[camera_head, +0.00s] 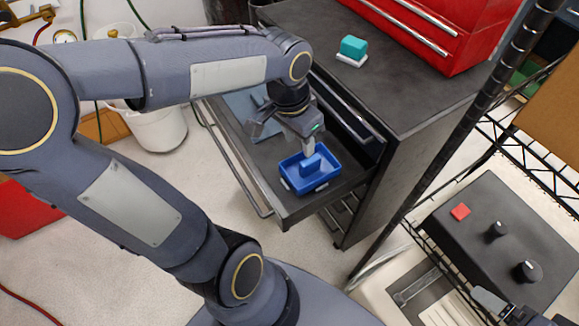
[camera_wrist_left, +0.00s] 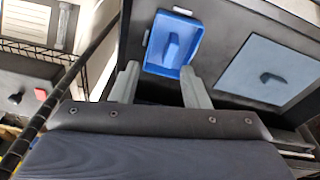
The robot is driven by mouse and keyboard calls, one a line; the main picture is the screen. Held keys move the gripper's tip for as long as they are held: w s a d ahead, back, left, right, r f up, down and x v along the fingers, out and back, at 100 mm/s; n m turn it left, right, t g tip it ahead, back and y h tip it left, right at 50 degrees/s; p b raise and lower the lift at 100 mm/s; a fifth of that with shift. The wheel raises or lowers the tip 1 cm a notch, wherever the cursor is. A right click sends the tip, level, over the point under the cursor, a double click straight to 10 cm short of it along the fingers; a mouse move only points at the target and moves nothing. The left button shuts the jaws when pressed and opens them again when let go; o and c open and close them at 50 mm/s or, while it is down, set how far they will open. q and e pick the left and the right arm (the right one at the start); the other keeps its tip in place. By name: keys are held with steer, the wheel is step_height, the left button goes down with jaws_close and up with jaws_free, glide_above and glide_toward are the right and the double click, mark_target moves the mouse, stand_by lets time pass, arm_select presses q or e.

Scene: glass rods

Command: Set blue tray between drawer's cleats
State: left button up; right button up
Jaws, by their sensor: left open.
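The blue tray (camera_head: 327,176), a shallow box with an upright grip block in its middle, sits in the front right part of the open drawer (camera_head: 288,209). Small white cleats show at its edges, one at its left (camera_head: 285,184) in the head view and two in the wrist view, a side one (camera_wrist_left: 146,39) and an upper one (camera_wrist_left: 182,10). The tray (camera_wrist_left: 187,28) looks level, lying at the cleats. My left gripper (camera_head: 291,137) is open just above and behind the tray; its fingers (camera_wrist_left: 158,90) are apart with nothing between them. Part of what looks like my right gripper (camera_head: 497,304) shows at the lower right.
A grey-blue panel with a dark handle (camera_wrist_left: 265,72) lies beside the tray in the drawer. The dark cabinet top (camera_head: 400,95) holds a teal block (camera_head: 353,47) and a red toolbox (camera_head: 440,40). A black post (camera_head: 462,125) and control box (camera_head: 500,235) stand right.

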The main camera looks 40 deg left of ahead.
arm_select(q)
steer(key=s+d+n+t+h, duration=0.3)
steer(key=s+n+t, duration=0.1)
steer(key=s, duration=0.6)
steer(key=shift+d+r, duration=0.25)
steer(key=shift+d, duration=0.15)
steer(key=shift+s, duration=0.1)
step_height(320, 180, up, 5)
steer(key=p, duration=0.5)
steer(key=shift+r, duration=0.2)
